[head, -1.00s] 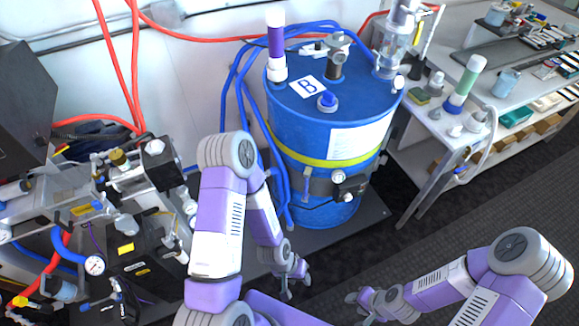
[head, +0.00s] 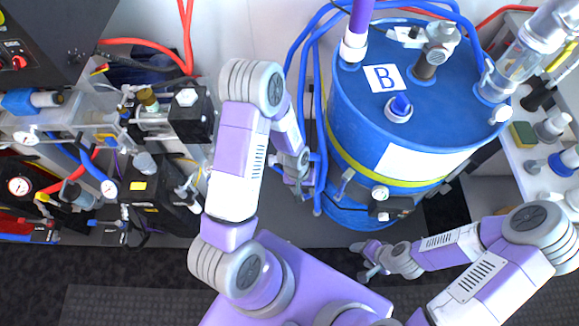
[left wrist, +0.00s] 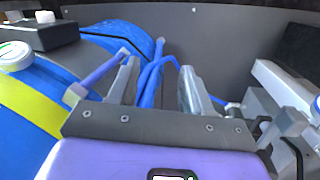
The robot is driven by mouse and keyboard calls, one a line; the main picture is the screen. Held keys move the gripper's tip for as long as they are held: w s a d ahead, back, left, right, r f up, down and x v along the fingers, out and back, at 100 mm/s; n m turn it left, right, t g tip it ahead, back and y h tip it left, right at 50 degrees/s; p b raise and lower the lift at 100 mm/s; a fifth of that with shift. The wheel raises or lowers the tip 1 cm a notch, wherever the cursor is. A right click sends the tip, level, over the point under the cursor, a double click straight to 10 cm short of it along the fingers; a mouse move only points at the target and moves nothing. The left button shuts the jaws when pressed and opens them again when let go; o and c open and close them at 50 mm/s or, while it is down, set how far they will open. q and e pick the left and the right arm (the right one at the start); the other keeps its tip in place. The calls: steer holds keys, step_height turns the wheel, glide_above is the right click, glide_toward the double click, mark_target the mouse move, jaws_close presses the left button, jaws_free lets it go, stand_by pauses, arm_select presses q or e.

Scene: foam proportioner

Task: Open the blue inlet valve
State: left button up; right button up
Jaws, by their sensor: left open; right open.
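A blue drum (head: 360,120) stands in front of me. A small blue-grey lever handle (head: 343,184) is on its lower front left; it looks like the blue inlet valve, but I cannot be sure. In the left wrist view a blue lever (left wrist: 103,68) slants beside the left finger, outside the gap between the fingers. My left gripper (head: 303,188) is open beside the drum's left side, near blue hoses; it also shows open in the left wrist view (left wrist: 160,85). Its fingertips are partly hidden in the head view. My right gripper (head: 368,262) is open, low before the drum.
Blue hoses (left wrist: 150,82) run behind the left gripper's fingers. A pump assembly with gauges (head: 150,130) stands at the left. A bench with small items (head: 545,140) is at the right. A black box with a gauge (head: 390,207) is on the drum's front. Dark floor lies in front.

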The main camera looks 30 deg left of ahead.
arm_select(q)
steer(key=w+a+r+b, duration=0.1)
steer(key=w+a, duration=0.1)
steer(key=w+a+r+n+y, duration=0.1)
steer(key=w+a, duration=0.1)
steer(key=a, duration=0.1)
steer(key=w+a+r+n+y+b, duration=0.1)
steer(key=w+a, duration=0.1)
steer(key=a, duration=0.1)
steer(key=shift+w+a+r+b, duration=0.1)
steer(key=shift+w+r+b, duration=0.05)
steer(key=shift+r+b, duration=0.15)
steer(key=shift+a+f, duration=0.1)
steer(key=shift+f, duration=0.15)
step_height(320, 180, down, 6)
steer(key=shift+f+b, duration=0.25)
steer(key=shift+b, duration=0.75)
arm_select(e)
steer(key=f, duration=0.5)
steer(key=shift+s+f, duration=0.2)
steer(key=shift+f, duration=0.2)
arm_select(q)
jaws_close()
